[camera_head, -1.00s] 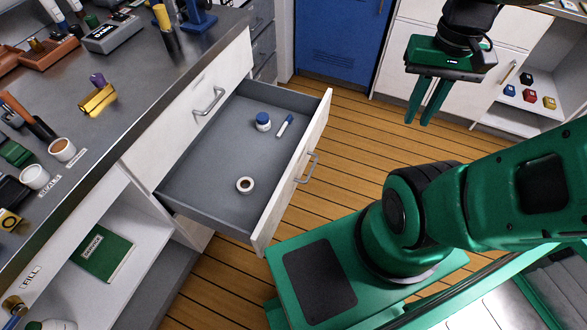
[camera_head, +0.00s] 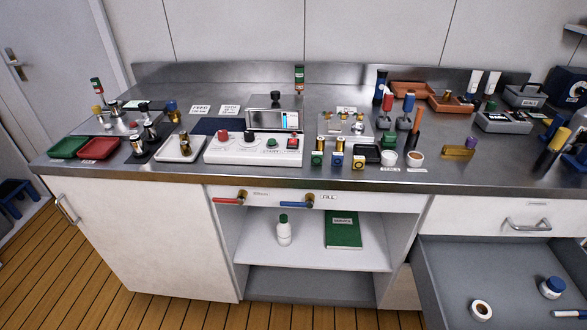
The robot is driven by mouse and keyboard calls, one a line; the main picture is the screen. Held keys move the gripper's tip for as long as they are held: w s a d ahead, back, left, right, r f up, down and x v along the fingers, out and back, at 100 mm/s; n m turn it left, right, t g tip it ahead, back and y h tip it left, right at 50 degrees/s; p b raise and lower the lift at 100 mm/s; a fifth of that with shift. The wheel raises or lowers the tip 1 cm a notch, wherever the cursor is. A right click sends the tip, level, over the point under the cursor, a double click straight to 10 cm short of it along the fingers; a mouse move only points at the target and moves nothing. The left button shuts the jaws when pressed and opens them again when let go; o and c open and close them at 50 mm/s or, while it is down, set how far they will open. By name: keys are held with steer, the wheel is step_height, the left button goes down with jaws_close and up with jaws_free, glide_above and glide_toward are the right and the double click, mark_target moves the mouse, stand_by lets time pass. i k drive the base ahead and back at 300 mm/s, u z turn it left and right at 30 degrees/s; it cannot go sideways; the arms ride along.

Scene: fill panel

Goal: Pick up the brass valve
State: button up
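Several brass-coloured things show, and I cannot tell for certain which is the brass valve. A small upright brass piece with a dark part (camera_head: 184,141) stands in the pale tray (camera_head: 170,154) on the counter. A gold block (camera_head: 458,152) lies at the right of the counter, with a purple piece at its right end. Two brass fittings are mounted under the counter edge, one with a red lever (camera_head: 229,201) and one with a blue lever (camera_head: 296,204). My gripper is outside this view.
The steel counter (camera_head: 120,179) is crowded with a white control panel (camera_head: 252,155), green (camera_head: 68,147) and red (camera_head: 98,149) trays, and white and brown cups. An open drawer (camera_head: 450,270) juts out at the lower right.

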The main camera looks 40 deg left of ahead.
mark_target(446, 95)
steer(key=u, duration=0.45)
steer(key=k, duration=0.95)
steer(key=u, duration=0.9)
steer(key=i, duration=0.8)
steer(key=u, duration=0.3)
steer(key=i, duration=1.15)
steer(key=z, duration=0.6)
steer(key=i, duration=0.4)
steer(key=z, duration=0.35)
